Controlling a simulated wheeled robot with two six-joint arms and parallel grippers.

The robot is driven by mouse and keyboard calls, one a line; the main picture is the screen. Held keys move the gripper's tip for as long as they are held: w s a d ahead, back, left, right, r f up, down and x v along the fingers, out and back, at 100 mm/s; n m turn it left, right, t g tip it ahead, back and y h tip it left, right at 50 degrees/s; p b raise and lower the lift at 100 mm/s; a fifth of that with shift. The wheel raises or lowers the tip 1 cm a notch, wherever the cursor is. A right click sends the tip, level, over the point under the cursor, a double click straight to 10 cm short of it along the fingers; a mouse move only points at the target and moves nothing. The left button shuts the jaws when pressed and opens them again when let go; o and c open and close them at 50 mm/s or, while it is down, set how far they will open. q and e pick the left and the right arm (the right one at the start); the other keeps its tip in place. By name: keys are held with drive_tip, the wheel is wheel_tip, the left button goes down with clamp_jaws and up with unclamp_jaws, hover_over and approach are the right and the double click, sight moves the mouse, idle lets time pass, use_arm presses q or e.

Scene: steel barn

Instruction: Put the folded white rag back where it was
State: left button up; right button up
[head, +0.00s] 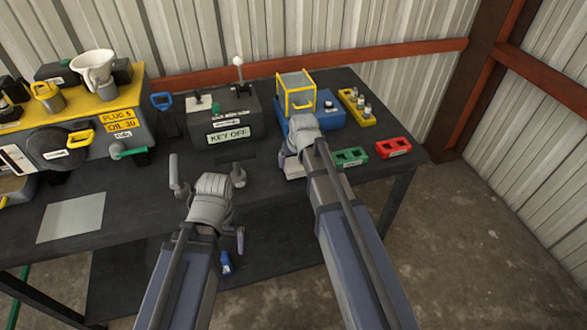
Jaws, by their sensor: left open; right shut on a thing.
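A small white patch, likely the folded white rag (292,169), shows just below and left of my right gripper (290,153). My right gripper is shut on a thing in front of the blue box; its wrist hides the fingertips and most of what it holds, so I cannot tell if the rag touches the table. My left gripper (208,172) is open and empty over the middle of the dark table (130,190), with its two fingers spread wide. A flat pale grey sheet (72,217) lies on the table at the left.
A grey box marked KEY OFF (228,118) stands behind my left gripper. A blue box (328,122) with a yellow guard (296,93) is behind my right gripper. Green (350,156) and red (393,147) trays lie to its right. A yellow-topped machine (75,115) fills the back left.

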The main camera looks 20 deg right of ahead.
use_arm(q)
drive_tip(key=shift+f+b, duration=0.55)
drive_tip(key=shift+f, duration=0.5)
use_arm(e)
drive_tip(key=shift+f, duration=1)
use_arm(q)
drive_tip(key=shift+f, duration=0.1)
use_arm(e)
drive_tip(key=shift+f, duration=0.15)
drive_tip(key=shift+f, duration=0.15)
drive_tip(key=o, duration=1)
drive_tip(key=shift+c, duration=0.2)
drive_tip(key=shift+r, duration=0.25)
use_arm(q)
wheel_tip(320, 180, up, 11)
drive_tip(key=p, duration=1.1)
use_arm(e)
drive_tip(key=v, duration=1.2)
